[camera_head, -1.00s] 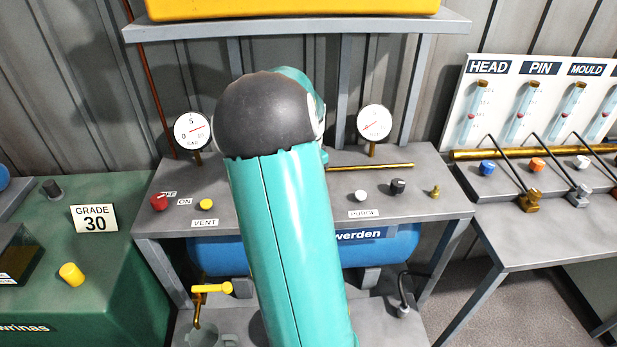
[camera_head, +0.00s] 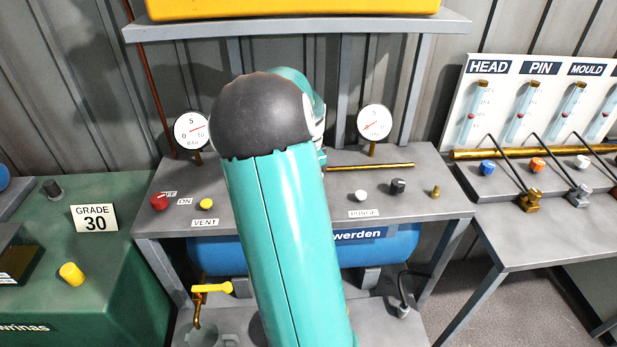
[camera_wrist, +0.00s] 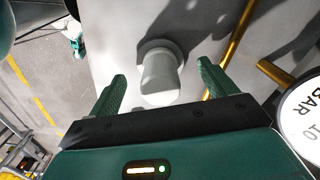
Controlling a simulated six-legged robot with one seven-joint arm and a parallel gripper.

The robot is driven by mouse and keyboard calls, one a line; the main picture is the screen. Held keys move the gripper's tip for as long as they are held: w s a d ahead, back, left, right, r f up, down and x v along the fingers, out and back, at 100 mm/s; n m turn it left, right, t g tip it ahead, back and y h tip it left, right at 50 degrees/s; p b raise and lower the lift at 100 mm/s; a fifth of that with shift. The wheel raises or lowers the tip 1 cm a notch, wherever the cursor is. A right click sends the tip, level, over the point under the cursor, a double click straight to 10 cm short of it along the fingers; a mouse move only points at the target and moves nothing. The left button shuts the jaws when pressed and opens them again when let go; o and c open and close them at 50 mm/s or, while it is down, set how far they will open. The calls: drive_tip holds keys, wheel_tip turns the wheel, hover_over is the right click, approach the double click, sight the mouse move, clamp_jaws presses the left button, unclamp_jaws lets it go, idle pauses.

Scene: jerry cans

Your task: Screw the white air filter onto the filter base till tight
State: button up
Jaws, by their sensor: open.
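A white cylinder, which looks like the air filter (camera_wrist: 160,78), stands on the grey bench top in the wrist view, with a round, wider pale part (camera_wrist: 163,46) at its far end that may be the filter base. My gripper (camera_wrist: 160,90) is open, with one green finger on either side of the white cylinder. A gap shows between each finger and the cylinder. Whether the cylinder is seated on the base cannot be told. In the head view my arm hides the gripper, the filter and the base.
A gauge (camera_wrist: 304,112) and a brass pipe (camera_wrist: 238,42) lie close to the right of my gripper. In the head view, two gauges (camera_head: 192,130) (camera_head: 374,122), a red knob (camera_head: 159,202) and a yellow knob (camera_head: 206,204) stand on the bench (camera_head: 440,208). A shelf (camera_head: 290,27) is above.

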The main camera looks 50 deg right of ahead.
drive_tip(key=shift+r, duration=0.1)
wheel_tip(320, 180, up, 12)
idle(0.4)
idle(0.4)
